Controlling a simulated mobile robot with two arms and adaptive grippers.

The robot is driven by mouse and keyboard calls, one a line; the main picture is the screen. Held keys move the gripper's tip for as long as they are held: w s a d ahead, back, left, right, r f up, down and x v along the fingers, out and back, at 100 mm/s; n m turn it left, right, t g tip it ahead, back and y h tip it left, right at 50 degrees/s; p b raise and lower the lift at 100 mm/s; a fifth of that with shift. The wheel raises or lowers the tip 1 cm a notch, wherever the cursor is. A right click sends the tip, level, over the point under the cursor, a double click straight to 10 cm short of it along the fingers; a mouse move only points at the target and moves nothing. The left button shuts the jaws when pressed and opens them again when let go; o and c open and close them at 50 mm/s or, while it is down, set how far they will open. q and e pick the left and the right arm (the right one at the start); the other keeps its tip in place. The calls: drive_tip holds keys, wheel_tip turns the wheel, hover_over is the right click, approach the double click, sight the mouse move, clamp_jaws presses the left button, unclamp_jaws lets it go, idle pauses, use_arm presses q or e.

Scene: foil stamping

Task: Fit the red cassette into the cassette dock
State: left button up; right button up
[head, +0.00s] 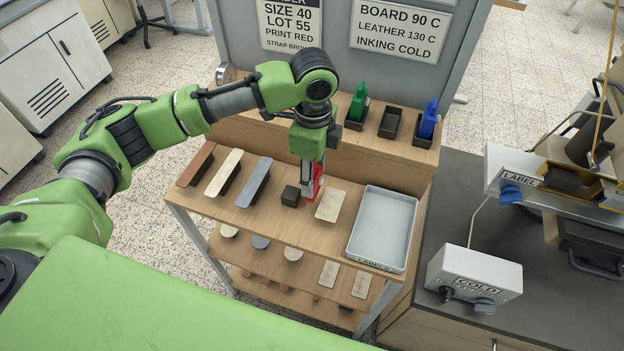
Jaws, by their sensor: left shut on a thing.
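My left gripper (311,177) points down over the wooden bench and is shut on the red cassette (316,190). The fingers hide part of the cassette, and I cannot tell whether its lower end touches the bench. On the raised ledge behind, a dark holder (391,122) is empty. A green cassette (358,103) stands in the holder to its left and a blue cassette (428,120) in the one to its right. I cannot tell which fitting is the cassette dock. My right gripper is not in view.
A small dark block (290,196) and a beige piece (331,205) lie close beside the held cassette. A grey tray (383,229) stands to the right. Brown, cream and grey strips lie left. A machine (545,190) and a control box (475,277) stand on the right counter.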

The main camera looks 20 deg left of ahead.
sight(316, 178)
use_arm(q)
drive_tip(key=s+r, duration=0.1)
drive_tip(key=s+d+r, duration=0.1)
drive_tip(key=s+r+b, duration=0.1)
drive_tip(key=r, duration=0.1)
drive_tip(key=shift+s+d, duration=0.2)
drive_tip(key=shift+d, duration=0.2)
drive_tip(key=s+d+r+b, duration=0.1)
drive_tip(key=s+d+r, duration=0.25)
drive_tip(key=s, duration=0.45)
drive_tip(key=a+f+n, duration=0.2)
drive_tip(key=a+n, duration=0.8)
drive_tip(key=n, duration=0.8)
drive_tip(key=shift+s, duration=0.35)
